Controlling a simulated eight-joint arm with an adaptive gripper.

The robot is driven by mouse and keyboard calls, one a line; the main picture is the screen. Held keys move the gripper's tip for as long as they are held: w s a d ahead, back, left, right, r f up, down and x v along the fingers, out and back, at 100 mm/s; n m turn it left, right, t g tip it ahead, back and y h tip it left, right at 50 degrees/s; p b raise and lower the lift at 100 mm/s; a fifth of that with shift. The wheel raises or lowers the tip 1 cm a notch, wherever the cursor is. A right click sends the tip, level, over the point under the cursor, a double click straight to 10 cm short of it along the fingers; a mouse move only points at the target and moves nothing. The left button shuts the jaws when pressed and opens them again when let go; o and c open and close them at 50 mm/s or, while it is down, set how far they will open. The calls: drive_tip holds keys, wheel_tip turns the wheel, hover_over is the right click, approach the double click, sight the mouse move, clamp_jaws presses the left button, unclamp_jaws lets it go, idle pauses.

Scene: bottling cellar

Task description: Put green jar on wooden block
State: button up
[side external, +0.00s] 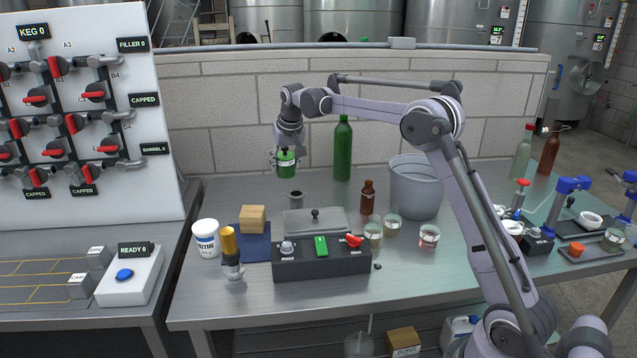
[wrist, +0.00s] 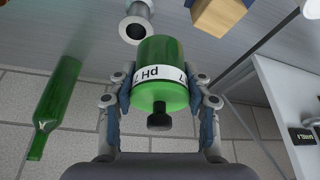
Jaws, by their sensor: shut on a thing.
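The green jar (side external: 286,162) has a white label and hangs in the air above the back of the metal table. My gripper (side external: 286,158) is shut on it. The wooden block (side external: 252,219) rests on a dark blue mat (side external: 256,250), in front and to the left of the jar. The block also shows at the top right of the wrist view (wrist: 218,14).
A grey metal cup (side external: 296,199) stands below the jar. A lidded grey tray (side external: 316,222) and a black control box (side external: 320,262) lie right of the block. A green bottle (side external: 343,150) stands behind.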

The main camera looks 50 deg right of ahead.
drive_tip(key=w+a+f, duration=0.4)
drive_tip(key=a, duration=0.1)
drive_tip(key=w+a+f, duration=0.2)
drive_tip(key=w+a, duration=0.1)
drive_tip(key=shift+f, duration=0.25)
drive_tip(key=shift+w+a+f, duration=0.1)
drive_tip(key=shift+f, duration=2)
drive_tip(key=o, duration=1.3)
drive_tip(key=shift+f, duration=0.15)
